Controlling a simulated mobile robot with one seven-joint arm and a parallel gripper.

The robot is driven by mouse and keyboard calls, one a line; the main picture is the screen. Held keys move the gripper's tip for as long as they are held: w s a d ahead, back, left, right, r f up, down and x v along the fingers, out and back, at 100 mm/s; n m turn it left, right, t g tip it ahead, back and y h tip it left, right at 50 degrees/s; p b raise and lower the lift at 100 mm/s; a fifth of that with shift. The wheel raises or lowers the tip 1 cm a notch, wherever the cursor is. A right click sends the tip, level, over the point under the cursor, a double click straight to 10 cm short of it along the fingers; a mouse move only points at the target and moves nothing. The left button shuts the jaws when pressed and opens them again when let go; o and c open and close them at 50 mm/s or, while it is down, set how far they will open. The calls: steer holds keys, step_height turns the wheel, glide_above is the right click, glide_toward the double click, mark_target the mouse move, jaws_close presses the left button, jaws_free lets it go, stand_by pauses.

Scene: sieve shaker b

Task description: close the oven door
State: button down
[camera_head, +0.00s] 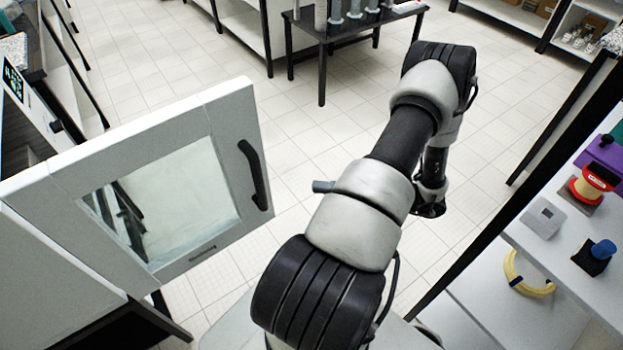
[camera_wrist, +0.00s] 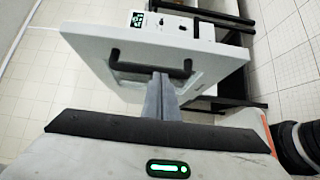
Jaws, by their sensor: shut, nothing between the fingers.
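The oven door (camera_head: 77,194) is a light grey panel with a glass window and a black bar handle (camera_head: 255,175). It stands swung open at the left of the head view, and the oven body (camera_head: 22,131) is behind it at the left edge. In the wrist view the door (camera_wrist: 84,42) and its handle (camera_wrist: 125,66) lie ahead of my gripper (camera_wrist: 161,78). The fingers are together and empty, and they overlap the handle's right part in the picture. I cannot tell whether they touch it.
A shelf unit (camera_head: 470,300) at the right holds a red and yellow spool (camera_head: 590,186), a yellow ring (camera_head: 517,270) and small boxes. A dark table (camera_head: 322,52) stands at the back. Open tiled floor (camera_head: 215,50) lies between door and table.

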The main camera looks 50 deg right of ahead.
glide_toward(263, 172)
steer(key=a, duration=0.4)
steer(key=shift+w+d+b, duration=0.25)
steer(key=shift+w+b, duration=0.05)
steer(key=shift+w, duration=0.8)
steer(key=shift+w+d+b, duration=0.25)
steer(key=shift+w, duration=0.9)
